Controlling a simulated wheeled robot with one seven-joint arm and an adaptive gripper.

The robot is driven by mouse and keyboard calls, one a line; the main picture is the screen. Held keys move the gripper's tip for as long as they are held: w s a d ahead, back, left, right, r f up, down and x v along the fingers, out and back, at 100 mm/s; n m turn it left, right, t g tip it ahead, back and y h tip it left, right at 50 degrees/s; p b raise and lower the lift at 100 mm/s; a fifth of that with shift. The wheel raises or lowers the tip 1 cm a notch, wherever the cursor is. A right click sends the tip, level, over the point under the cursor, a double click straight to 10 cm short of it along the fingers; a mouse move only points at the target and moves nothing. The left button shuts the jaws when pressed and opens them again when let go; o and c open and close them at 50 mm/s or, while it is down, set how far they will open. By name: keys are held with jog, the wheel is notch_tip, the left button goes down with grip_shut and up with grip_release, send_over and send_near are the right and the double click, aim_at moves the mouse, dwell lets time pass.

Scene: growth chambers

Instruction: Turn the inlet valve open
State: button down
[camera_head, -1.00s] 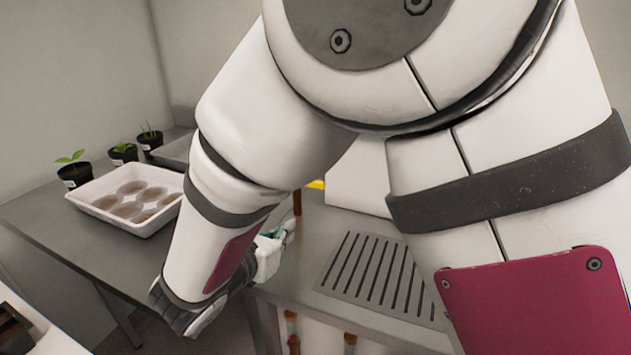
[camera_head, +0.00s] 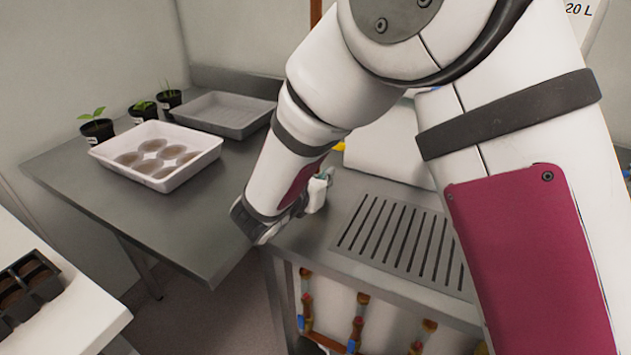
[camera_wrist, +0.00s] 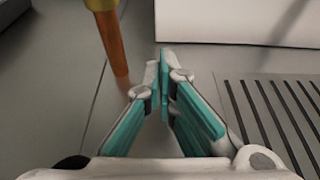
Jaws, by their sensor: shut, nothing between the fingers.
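My gripper (camera_head: 322,184) is shut and empty, above the metal bench by the slotted drain. In the wrist view its teal-padded fingers (camera_wrist: 163,82) meet at the tips. Ahead and to the left of them, a copper pipe (camera_wrist: 113,45) rises from the bench to a yellow fitting (camera_wrist: 100,4), cut off by the frame's top edge. The fingers look apart from the pipe. In the head view only a small yellow bit (camera_head: 339,146) shows behind my arm. I cannot tell whether the yellow fitting is the inlet valve; no handle position shows.
The slotted drain (camera_head: 396,240) lies right of my gripper, with a white box (camera_head: 392,145) behind it. Several copper pipe fittings (camera_head: 358,321) are under the bench. A white tray (camera_head: 207,166), grey tray (camera_head: 225,112) and potted seedlings stand left. The left bench's front is clear.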

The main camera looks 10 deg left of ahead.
notch_tip(320, 180, up, 4)
jog(key=shift+s+a+r, duration=0.1)
jog(key=shift+s, duration=0.05)
jog(key=shift+s+r+n+h+p, duration=0.1)
jog(key=shift+r+n+h+p, duration=0.4)
jog(key=shift+p, duration=0.6)
notch_tip(320, 180, up, 6)
jog(key=a+n+h+p, duration=0.1)
jog(key=n+h+p, duration=0.4)
jog(key=n, duration=0.6)
jog(key=shift+w+r+p, duration=0.15)
jog(key=shift+w+p, duration=0.15)
jog(key=shift+p, duration=0.95)
